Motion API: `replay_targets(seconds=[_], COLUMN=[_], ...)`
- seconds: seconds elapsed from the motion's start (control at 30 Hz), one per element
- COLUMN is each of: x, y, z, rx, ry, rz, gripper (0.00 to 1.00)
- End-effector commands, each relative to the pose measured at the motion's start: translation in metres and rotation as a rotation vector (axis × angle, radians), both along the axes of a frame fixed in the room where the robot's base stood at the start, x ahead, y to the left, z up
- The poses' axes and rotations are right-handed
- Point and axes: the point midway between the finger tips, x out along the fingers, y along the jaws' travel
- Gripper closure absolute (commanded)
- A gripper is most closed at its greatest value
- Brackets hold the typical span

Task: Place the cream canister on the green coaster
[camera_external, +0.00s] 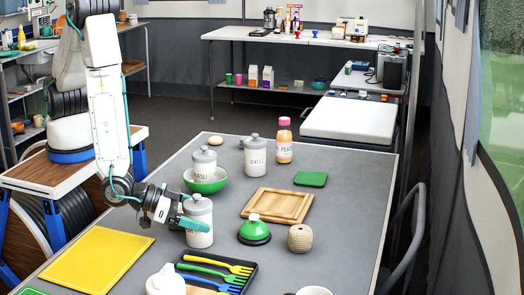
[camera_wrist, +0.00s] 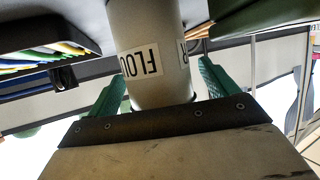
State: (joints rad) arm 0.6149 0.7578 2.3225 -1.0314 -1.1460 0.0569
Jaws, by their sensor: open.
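The cream canister labelled FLOUR (camera_external: 199,237) stands upright on the grey table. It also shows in the wrist view (camera_wrist: 150,85), upside down. My gripper (camera_external: 192,221) is low and level at the canister. In the wrist view its open teal fingers (camera_wrist: 162,72) lie on either side of the canister, with visible gaps. I cannot tell whether either finger touches it. The green coaster (camera_external: 310,178) is a flat square lying bare towards the right of the table. Two similar pale canisters stand further back: one labelled LENTILS (camera_external: 255,158) and one (camera_external: 204,163) by the green bowl.
The green bowl (camera_external: 206,182) is just behind the canister. A black cutlery tray (camera_external: 243,284) is in front. A wooden tray (camera_external: 277,206), a green dome (camera_external: 254,230) and a beige jar (camera_external: 301,238) stand to the right. A peach bottle (camera_external: 284,141) stands behind the coaster.

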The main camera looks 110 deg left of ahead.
Motion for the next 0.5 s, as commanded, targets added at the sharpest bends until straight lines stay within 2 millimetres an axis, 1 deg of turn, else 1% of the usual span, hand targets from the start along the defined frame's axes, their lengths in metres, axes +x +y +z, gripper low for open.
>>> replay_targets(seconds=[0.1, 0.13, 0.17, 0.2, 0.27, 0.3, 0.37, 0.4, 0.5], x=[-0.0002, -0.0002, -0.0002, -0.0003, -0.0003, -0.0004, -0.0003, -0.0003, -0.0004], y=[-0.0003, -0.0003, -0.0003, -0.0003, -0.0003, -0.0004, -0.0004, -0.0004, -0.0005], z=[0.0002, 0.0002, 0.0002, 0.0003, 0.0003, 0.0003, 0.0005, 0.0005, 0.0005], rx=[0.000, 0.000, 0.000, 0.000, 0.000, 0.000, 0.000, 0.000, 0.000], ry=[0.000, 0.000, 0.000, 0.000, 0.000, 0.000, 0.000, 0.000, 0.000], rz=[0.000, 0.000, 0.000, 0.000, 0.000, 0.000, -0.001, 0.000, 0.000], gripper=[0.15, 0.20, 0.28, 0.40, 0.56, 0.66, 0.66, 0.70, 0.70])
